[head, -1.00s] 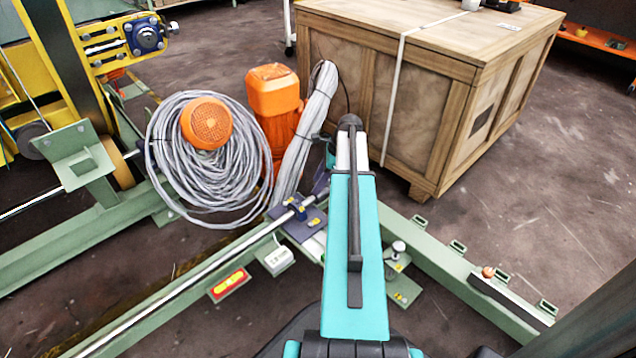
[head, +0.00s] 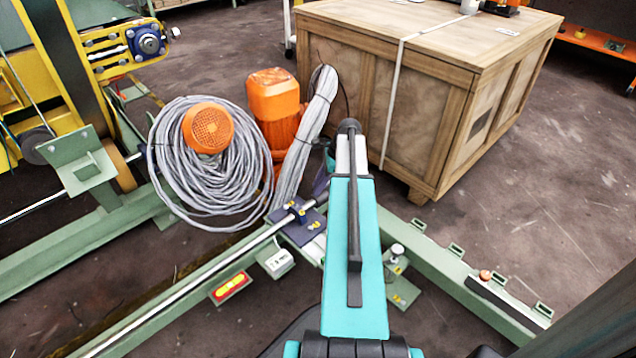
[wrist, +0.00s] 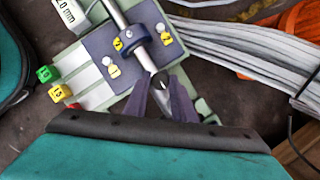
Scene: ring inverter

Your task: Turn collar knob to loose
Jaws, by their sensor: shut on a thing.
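A dark blue collar (wrist: 129,41) sits around a bright metal shaft (wrist: 114,12) over a dark plate (wrist: 96,48) in the wrist view. Small yellow labels (wrist: 167,38) lie on the plate beside the collar. My gripper (wrist: 161,84) has its two purple fingers closed around a small grey, rounded piece at the shaft's lower end, just below the collar. The fingers hide most of that piece, and I cannot tell how the knob is turned. In the head view the collar (head: 299,211) is small, left of my arm, which hides most of the gripper.
A grey cable coil (head: 185,170) and an orange motor (head: 274,98) stand close behind the collar. A wooden crate (head: 425,95) stands behind my arm. Green rails (head: 450,270) run left and right. Green and yellow tagged blocks (wrist: 60,92) lie beside the plate.

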